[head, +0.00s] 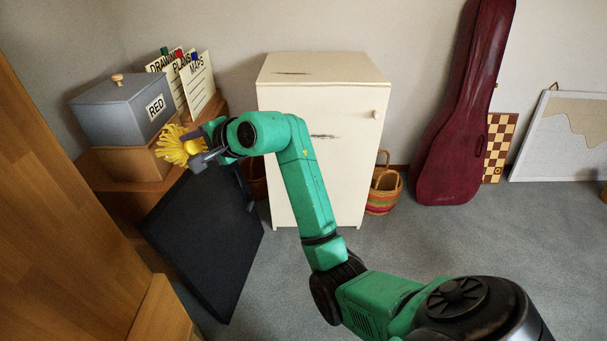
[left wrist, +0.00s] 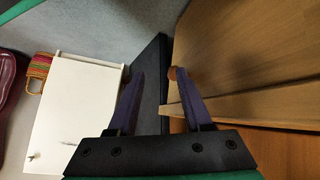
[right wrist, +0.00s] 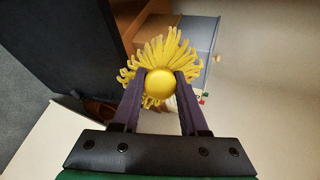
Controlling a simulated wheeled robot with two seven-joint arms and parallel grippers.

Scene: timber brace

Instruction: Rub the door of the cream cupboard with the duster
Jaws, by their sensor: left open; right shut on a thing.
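The cream cupboard (head: 290,150) stands against the back wall, with dark smudges on its top and door and a round knob at the door's upper right. My right arm crosses in front of the door. My right gripper (head: 197,150) is left of the cupboard, shut on the yellow duster (head: 176,147). The right wrist view shows the duster's round yellow middle (right wrist: 160,83) between the fingers, strands fanning out beyond. My left gripper (left wrist: 155,80) shows only in its own wrist view, open and empty, with the cupboard (left wrist: 75,115) to its left there.
A grey lidded box (head: 112,112) labelled RED and upright folders (head: 200,85) stand on a wooden unit at left. A dark panel (head: 205,240) leans below the duster. A striped basket (head: 382,190) and a maroon instrument case (head: 462,110) stand right of the cupboard.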

